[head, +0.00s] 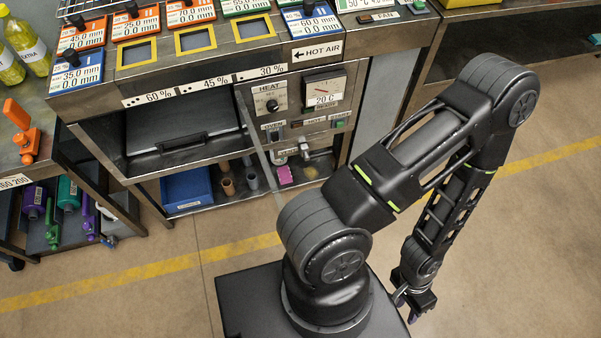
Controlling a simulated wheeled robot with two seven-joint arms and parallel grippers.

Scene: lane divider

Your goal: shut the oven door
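The oven (180,128) is built into the front of the metal bench, and its dark cavity is exposed. The door looks open. My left gripper (408,308) hangs low at the lower right, over the floor and well apart from the door. Its fingers are small and dark, so their opening is unclear. My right gripper is not in view.
A control panel (300,105) with a dial and switches is right of the door. A blue bin (187,188) and small cups sit on the shelf below. A side cart with bottles stands left. Open floor (150,245) with a yellow line lies in front of the bench.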

